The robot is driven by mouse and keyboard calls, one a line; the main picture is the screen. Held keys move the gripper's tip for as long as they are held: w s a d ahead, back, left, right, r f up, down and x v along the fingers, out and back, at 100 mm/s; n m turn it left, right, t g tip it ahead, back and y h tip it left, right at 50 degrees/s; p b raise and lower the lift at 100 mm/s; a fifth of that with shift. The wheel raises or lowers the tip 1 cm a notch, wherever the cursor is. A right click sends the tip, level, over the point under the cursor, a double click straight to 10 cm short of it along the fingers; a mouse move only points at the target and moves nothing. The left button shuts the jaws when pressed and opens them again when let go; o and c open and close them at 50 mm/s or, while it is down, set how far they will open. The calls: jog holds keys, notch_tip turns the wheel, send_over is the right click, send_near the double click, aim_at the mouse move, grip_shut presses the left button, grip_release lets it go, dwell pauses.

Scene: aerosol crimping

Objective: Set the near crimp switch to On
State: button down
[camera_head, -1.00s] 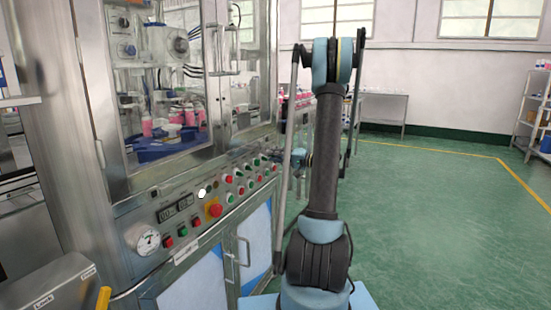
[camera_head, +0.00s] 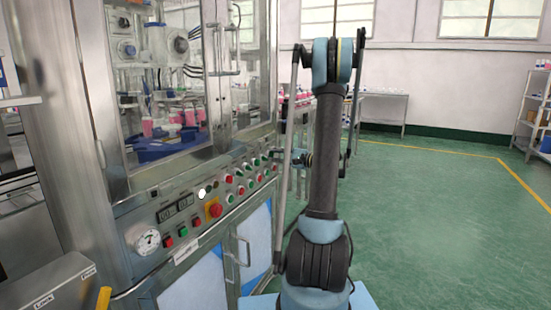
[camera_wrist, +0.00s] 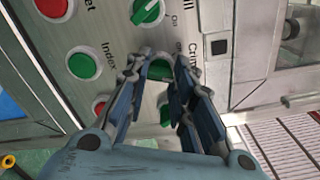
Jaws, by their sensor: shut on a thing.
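In the wrist view, my gripper (camera_wrist: 160,70) is at the steel control panel, with its blue-grey fingers on either side of a green rotary switch knob (camera_wrist: 160,69). The fingers are shut on this knob. The label beside it begins "Cri" and is partly covered by a finger. More green shows lower down between the fingers (camera_wrist: 165,112); I cannot tell whether it is a separate knob. The crimp knob's pointer and On/Off marks are hidden. In the head view, my gripper is not clearly visible behind my arm.
Another green switch (camera_wrist: 148,11) sits above, at the "Fill" label. A green Index button (camera_wrist: 84,65) and red buttons (camera_wrist: 53,6) lie to the left. In the head view, the panel's red emergency button (camera_head: 214,210) is left of my arm; open green floor (camera_head: 440,220) lies right.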

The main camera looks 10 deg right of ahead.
jog(key=shift+f+m, duration=0.15)
jog(key=shift+m, duration=0.45)
jog(key=c, duration=1.4)
grip_release()
jog(key=shift+o, duration=0.2)
jog(key=v, duration=1.2)
jog(key=shift+w+a, duration=0.1)
